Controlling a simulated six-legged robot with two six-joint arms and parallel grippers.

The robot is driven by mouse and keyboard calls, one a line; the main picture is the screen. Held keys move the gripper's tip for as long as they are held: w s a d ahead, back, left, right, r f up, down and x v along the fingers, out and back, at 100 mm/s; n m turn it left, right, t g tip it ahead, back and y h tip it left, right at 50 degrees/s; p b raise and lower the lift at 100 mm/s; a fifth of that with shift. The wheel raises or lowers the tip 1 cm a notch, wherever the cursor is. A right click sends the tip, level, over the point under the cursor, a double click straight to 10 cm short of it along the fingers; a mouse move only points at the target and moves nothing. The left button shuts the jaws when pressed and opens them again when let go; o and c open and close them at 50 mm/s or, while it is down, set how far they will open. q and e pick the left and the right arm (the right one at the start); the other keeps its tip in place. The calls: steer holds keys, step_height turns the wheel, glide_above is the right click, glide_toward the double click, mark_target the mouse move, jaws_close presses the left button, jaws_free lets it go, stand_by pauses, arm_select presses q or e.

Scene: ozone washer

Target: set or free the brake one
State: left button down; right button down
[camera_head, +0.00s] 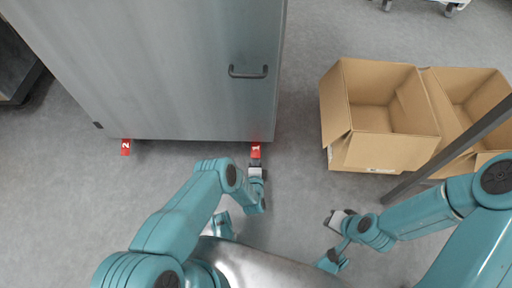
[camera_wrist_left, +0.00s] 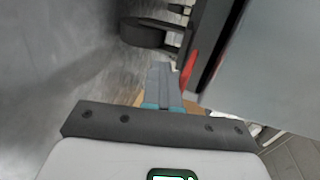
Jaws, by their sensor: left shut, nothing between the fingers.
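Brake one is a red tab (camera_head: 255,149) marked 1, at the foot of the grey steel cabinet (camera_head: 190,75), near its right corner. In the left wrist view a red piece (camera_wrist_left: 192,68) shows beside the cabinet's edge. My left gripper (camera_head: 256,166) is shut and empty, right by the tab on its near side. In the left wrist view its closed fingers (camera_wrist_left: 162,76) are just left of the red piece; I cannot tell whether they touch it. My right gripper (camera_head: 335,218) is away to the right over open floor; its jaws are too small to read.
A second red tab (camera_head: 126,147) marked 2 is at the cabinet's left foot. A dark wheel (camera_wrist_left: 143,33) shows in the left wrist view. Open cardboard boxes (camera_head: 352,150) stand right of the cabinet, with a dark bar (camera_head: 445,155) across them. Floor between the tabs is clear.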

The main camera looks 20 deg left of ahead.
arm_select(q)
steer(key=shift+r+p, duration=0.45)
steer(key=shift+r, duration=0.25)
steer(key=f+p+v, duration=0.2)
steer(key=v, duration=0.6)
steer(key=shift+s+d+f, duration=0.15)
steer(key=shift+s+d, duration=0.05)
steer(key=shift+s, duration=0.35)
